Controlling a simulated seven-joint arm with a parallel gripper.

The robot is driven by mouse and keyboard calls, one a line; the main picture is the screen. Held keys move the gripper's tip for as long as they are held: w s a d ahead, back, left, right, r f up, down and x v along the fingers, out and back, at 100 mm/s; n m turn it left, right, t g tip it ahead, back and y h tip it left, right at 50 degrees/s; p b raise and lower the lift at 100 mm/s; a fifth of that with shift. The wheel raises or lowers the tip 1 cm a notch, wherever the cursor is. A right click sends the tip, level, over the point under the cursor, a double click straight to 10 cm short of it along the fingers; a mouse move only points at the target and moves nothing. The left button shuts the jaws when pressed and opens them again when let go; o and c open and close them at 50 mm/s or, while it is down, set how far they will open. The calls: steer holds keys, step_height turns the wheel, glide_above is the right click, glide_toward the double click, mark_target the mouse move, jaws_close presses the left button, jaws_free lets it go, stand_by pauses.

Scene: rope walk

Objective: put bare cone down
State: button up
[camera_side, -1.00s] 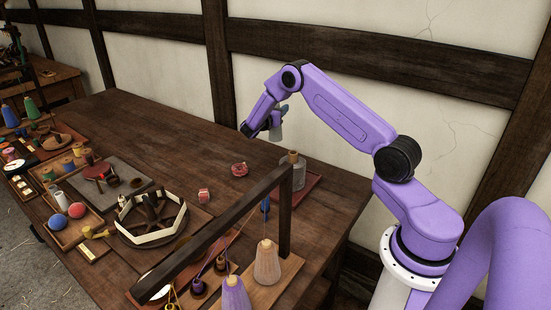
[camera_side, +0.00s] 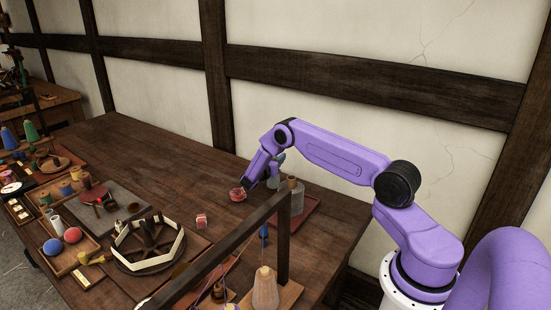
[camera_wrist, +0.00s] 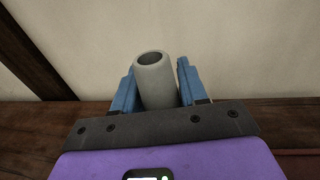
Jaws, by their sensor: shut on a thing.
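The bare cone (camera_wrist: 153,82) is plain grey with an open hollow top. In the wrist view it stands between the two blue fingers of my gripper (camera_wrist: 158,72), which is shut on it. In the side view my gripper (camera_side: 279,165) is low over the back right of the table, behind the dark wooden frame. The wrist hides most of the cone there, and I cannot tell whether its base touches the table.
A red-and-white spool (camera_side: 237,194) lies just left of my gripper. The dark frame (camera_side: 284,240) rises in front. The back left of the table is clear.

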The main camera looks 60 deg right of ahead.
steer(key=shift+f, duration=0.15)
steer(key=o, duration=1)
steer(key=shift+o, duration=0.2)
steer(key=shift+a+r, duration=0.2)
steer(key=s+a, duration=0.2)
steer(key=a, duration=0.9)
steer(key=shift+a+r, duration=0.25)
steer(key=shift+r, duration=0.05)
